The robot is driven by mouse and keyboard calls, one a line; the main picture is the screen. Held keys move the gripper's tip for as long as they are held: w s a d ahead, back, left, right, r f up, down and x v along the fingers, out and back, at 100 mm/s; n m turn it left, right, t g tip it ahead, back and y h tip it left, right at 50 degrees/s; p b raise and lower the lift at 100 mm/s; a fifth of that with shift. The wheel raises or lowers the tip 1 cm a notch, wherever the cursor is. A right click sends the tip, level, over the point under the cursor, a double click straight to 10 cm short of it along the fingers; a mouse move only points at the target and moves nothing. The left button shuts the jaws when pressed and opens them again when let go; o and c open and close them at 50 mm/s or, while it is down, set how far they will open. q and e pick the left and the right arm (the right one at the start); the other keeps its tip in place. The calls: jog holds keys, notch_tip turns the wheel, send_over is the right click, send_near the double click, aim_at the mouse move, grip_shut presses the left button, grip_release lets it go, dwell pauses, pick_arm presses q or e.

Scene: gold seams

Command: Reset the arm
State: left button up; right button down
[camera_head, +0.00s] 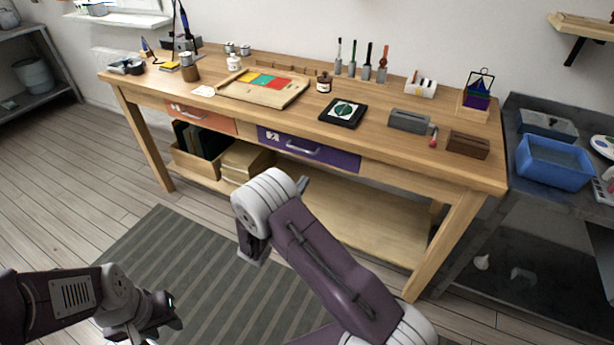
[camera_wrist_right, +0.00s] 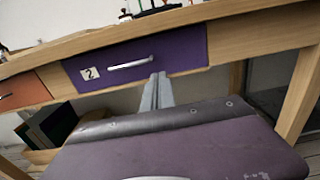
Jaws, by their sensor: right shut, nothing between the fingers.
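My right arm reaches in from the lower right, in front of the workbench. In the head view the tip of my right gripper (camera_head: 303,184) shows just behind the white wrist joint, below the purple drawer. In the right wrist view my right gripper (camera_wrist_right: 157,91) has its two grey fingers together and empty, pointing toward the purple drawer (camera_wrist_right: 136,60) with its handle and "2" label. My left gripper (camera_head: 172,312) is low at the lower left, over the striped mat, apart from everything; its finger gap is unclear.
The wooden workbench (camera_head: 385,155) carries a tray with coloured panels (camera_head: 264,90), a dark framed tile (camera_head: 343,112), jars and tools. The orange drawer (camera_head: 201,118) and purple drawer (camera_head: 309,149) look closed. A blue bin (camera_head: 553,163) stands right. The striped mat (camera_head: 185,260) is clear.

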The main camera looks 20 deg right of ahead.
jog(key=shift+w+f, duration=0.15)
jog(key=shift+f, duration=0.05)
